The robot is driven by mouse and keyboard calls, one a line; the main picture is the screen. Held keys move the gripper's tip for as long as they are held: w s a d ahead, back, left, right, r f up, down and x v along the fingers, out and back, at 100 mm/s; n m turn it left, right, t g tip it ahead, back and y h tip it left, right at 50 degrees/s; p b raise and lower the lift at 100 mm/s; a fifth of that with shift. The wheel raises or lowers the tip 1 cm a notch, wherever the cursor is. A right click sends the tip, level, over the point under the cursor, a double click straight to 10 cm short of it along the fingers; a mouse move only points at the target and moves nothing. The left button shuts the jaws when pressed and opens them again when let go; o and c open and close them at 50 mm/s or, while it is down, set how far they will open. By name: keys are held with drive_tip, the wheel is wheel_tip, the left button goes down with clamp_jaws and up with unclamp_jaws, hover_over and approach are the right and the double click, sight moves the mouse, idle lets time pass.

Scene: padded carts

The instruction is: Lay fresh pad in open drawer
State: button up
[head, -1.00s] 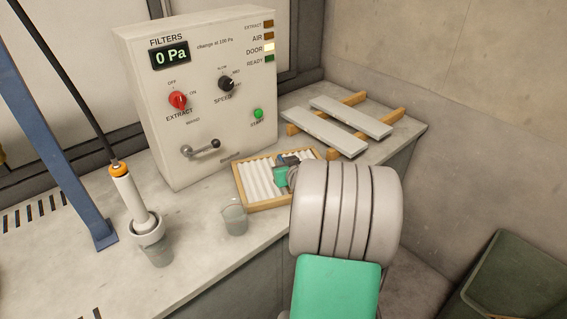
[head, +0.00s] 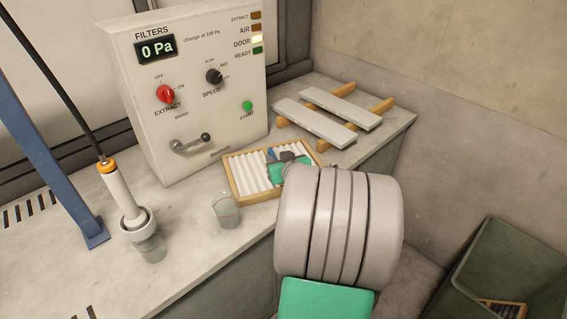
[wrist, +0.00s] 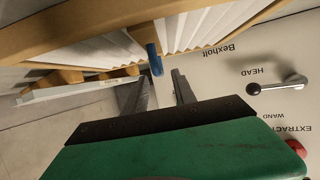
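The fresh pad (head: 249,173), white and pleated in a pale wooden frame, appears to lie flat on the grey counter in front of the filter cabinet. Its blue tab (wrist: 153,58) sticks out from the frame edge. My gripper (wrist: 160,80) is at that tab. Its two grey fingers are apart, with the tab's end at the gap between their tips, and I see no clear grip on it. In the head view my gripper is partly hidden behind my own wrist, which also covers the pad's right part. I cannot make out an open drawer in either view.
The filter cabinet (head: 225,127) has knobs, a lever and a lit DOOR lamp. A glass beaker (head: 227,212) stands left of the pad, near a wand in a holder (head: 133,220). Behind are grey slats on wooden rails (head: 329,110). A dark green bin (head: 480,270) holds a framed piece.

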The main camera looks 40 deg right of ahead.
sight(274, 155)
drive_tip(key=v, duration=0.7)
drive_tip(key=shift+s+r, duration=0.15)
drive_tip(key=shift+s, duration=0.2)
drive_tip(key=shift+s+a, duration=0.1)
drive_tip(key=shift+a, duration=0.05)
drive_tip(key=shift+c, duration=0.6)
drive_tip(key=w+d+y+b, duration=0.1)
drive_tip(key=b, duration=0.3)
drive_tip(key=w+d+m+y+b, duration=0.1)
drive_tip(key=w+y+b, duration=0.1)
drive_tip(key=b, duration=0.1)
drive_tip(key=w+d+f+m+y+b, duration=0.1)
drive_tip(key=y+b, duration=0.1)
drive_tip(key=b, duration=0.2)
drive_tip(key=shift+w+d+b, duration=0.35)
drive_tip(key=shift+w, duration=0.05)
drive_tip(key=shift+c, duration=1.1)
drive_tip(key=shift+s+d+m+g+y+b, duration=0.4)
drive_tip(key=shift+d+g+y+b, duration=0.2)
drive_tip(key=shift+g+b, duration=0.3)
drive_tip(key=shift+w+a+f, duration=0.1)
drive_tip(key=shift+w, duration=0.05)
drive_tip(key=b+x, duration=0.2)
drive_tip(key=x, duration=0.4)
drive_tip(key=shift+w+a+f, duration=0.1)
drive_tip(key=shift+w+a, duration=0.05)
drive_tip(key=shift+w, duration=0.3)
